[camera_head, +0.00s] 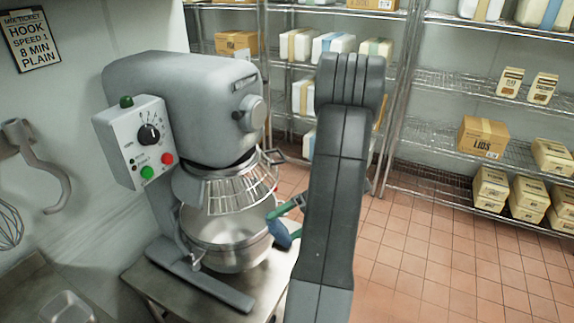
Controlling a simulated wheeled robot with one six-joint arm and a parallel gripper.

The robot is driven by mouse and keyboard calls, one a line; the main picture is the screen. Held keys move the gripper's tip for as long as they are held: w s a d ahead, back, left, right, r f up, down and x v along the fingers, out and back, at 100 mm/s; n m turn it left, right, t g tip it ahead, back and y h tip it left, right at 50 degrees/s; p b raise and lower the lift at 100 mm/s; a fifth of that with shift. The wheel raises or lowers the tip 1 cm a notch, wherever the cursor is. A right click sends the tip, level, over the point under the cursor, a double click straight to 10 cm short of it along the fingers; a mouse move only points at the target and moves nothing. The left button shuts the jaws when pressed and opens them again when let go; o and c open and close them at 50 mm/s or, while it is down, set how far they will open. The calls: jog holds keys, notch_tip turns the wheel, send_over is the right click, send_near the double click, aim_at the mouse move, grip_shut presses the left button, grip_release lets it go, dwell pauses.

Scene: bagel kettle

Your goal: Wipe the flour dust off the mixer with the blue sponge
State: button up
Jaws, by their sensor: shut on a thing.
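The grey stand mixer (185,85) stands on a low metal table at the left. Its control box (135,145) has a dial and green and red buttons, and faces me. A wire guard (225,190) hangs above the steel bowl (228,240). My gripper (287,216) is partly hidden behind my own arm, just right of the bowl. It is shut on a blue thing that looks like the blue sponge (281,235). I cannot tell whether the sponge touches the bowl. I cannot make out flour dust on the mixer from here.
The metal table (150,283) bears the mixer. A hook and whisk (10,225) hang on the left wall under a mixing ticket sign (33,40). Wire shelves (440,80) with boxes line the back. The tiled floor (450,260) at the right is clear.

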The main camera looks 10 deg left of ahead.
aim_at(284, 225)
jog(key=r+m+t+y, duration=0.1)
jog(key=r+m+t, duration=0.1)
jog(key=w+r+m+t+y, duration=0.1)
jog(key=r+t, duration=0.1)
jog(key=r, duration=0.1)
jog(key=a+r+m+t+y+p, duration=0.1)
jog(key=r+m+t+y, duration=0.1)
jog(key=r, duration=0.1)
jog(key=shift+w+a+m, duration=0.1)
jog(key=shift+w+m, duration=0.15)
jog(key=shift+m, duration=0.05)
notch_tip(284, 225, up, 8)
jog(key=w+m+t+y, duration=0.1)
jog(key=w+m+t, duration=0.15)
jog(key=t, duration=0.25)
jog(key=b+x, duration=0.3)
jog(key=x, duration=0.3)
jog(key=shift+a, duration=0.25)
jog(key=shift+p+x, duration=0.55)
jog(key=shift+x, duration=0.3)
jog(key=shift+r, duration=0.15)
jog(key=shift+w+d+p, duration=0.4)
jog(key=shift+w+p, duration=0.3)
jog(key=shift+w, duration=0.15)
jog(key=shift+w+r, duration=0.1)
